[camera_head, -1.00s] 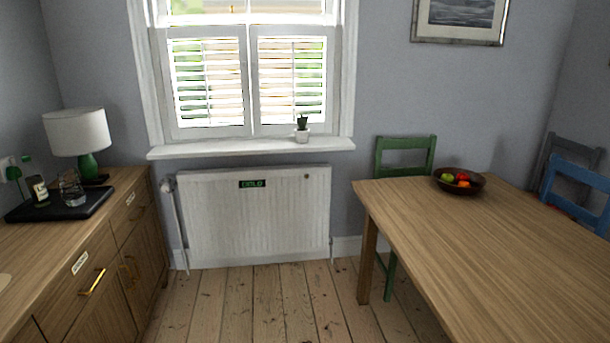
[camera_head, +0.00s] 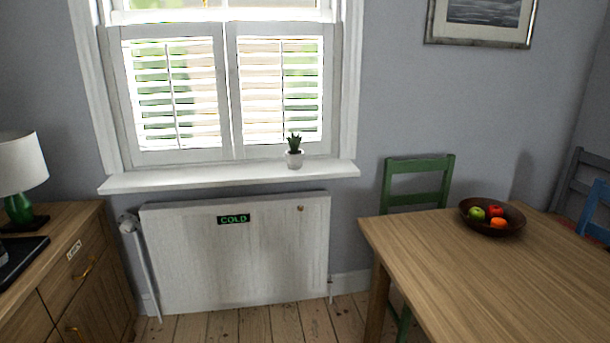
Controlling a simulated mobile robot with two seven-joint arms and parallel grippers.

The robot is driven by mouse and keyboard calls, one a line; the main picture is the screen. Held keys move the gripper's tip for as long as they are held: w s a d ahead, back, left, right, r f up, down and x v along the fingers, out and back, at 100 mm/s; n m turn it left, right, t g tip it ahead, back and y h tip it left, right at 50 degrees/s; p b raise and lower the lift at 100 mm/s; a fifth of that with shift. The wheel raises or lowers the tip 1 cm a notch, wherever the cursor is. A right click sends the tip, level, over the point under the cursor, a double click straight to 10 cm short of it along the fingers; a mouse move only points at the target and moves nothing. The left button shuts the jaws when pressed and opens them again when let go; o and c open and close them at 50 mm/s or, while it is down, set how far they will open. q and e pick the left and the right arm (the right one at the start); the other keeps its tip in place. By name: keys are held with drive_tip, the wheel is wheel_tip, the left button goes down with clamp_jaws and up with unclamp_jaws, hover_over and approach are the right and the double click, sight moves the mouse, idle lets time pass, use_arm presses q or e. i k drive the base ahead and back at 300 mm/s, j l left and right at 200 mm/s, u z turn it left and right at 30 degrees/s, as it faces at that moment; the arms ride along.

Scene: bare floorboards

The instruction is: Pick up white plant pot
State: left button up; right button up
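The white plant pot (camera_head: 294,160) stands upright on the white window sill (camera_head: 225,177), right of the sill's middle. A small green spiky plant (camera_head: 295,143) grows in it. Neither of my grippers shows in the head view.
A white radiator (camera_head: 235,255) with a "COLD" sign hangs below the sill. A wooden table (camera_head: 480,265) with a fruit bowl (camera_head: 515,224) stands at right, a green chair (camera_head: 417,184) behind it. A wooden cabinet (camera_head: 75,270) with a lamp (camera_head: 20,170) stands at left. Bare floor lies between.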

sight(295, 156)
drive_tip(key=i+j, duration=0.1)
drive_tip(key=i, duration=0.45)
drive_tip(key=i+j+z, duration=0.1)
drive_tip(key=i, duration=0.45)
